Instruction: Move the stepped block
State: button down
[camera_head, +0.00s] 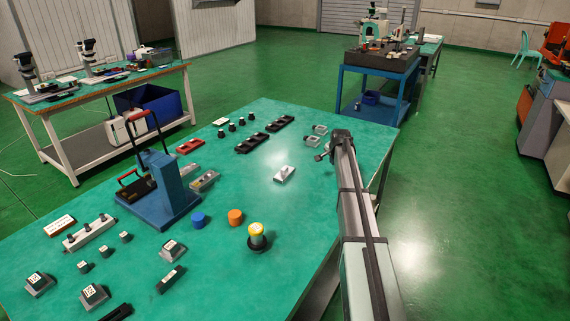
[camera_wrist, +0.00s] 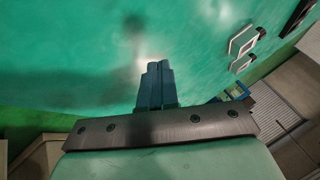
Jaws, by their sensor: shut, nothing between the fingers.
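A small pale grey block (camera_head: 284,174) with a raised part lies alone on the green table, right of centre in the head view. It looks like the stepped block, but it is too small to be certain. My gripper (camera_head: 320,157) is above the table's right side, to the right of and behind this block, and apart from it. In the wrist view the blue fingers of my gripper (camera_wrist: 158,68) are together with nothing between them. The pale block is not clearly visible in that view.
Two small grey pieces (camera_head: 313,141) lie close to my gripper; grey pieces also show in the wrist view (camera_wrist: 243,40). A blue press (camera_head: 172,190) stands left on the green table (camera_head: 330,205). A yellow-topped button (camera_head: 257,235) and orange and blue cylinders stand nearer. Table around the pale block is clear.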

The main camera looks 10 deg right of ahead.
aim_at(286, 169)
jog(key=a+g, duration=0.1)
jog(key=a, duration=0.4)
jog(key=a+n, duration=0.1)
jog(key=a, duration=0.4)
jog(key=s+a+n+g, duration=0.1)
jog(key=a, duration=0.4)
jog(key=shift+s+a+f+g+y, duration=0.1)
jog(key=shift+a+g+y, duration=0.2)
jog(key=shift+y, duration=0.1)
jog(key=s+a+g, duration=0.1)
jog(key=a, duration=0.3)
jog(key=s+a+n, duration=0.1)
jog(key=s+a, duration=0.1)
jog(key=a, duration=0.3)
jog(key=s+a+r+n+g, duration=0.1)
jog(key=a, duration=0.3)
jog(key=shift+s+a+g, duration=0.15)
jog(key=shift+a+g, duration=0.05)
jog(key=shift+g, duration=0.1)
jog(key=w+d, duration=0.8)
jog(key=shift+w, duration=0.25)
jog(key=shift+d+f, duration=0.15)
jog(key=shift+f, duration=0.2)
jog(key=shift+s+f, duration=0.1)
jog(key=shift+f, duration=0.45)
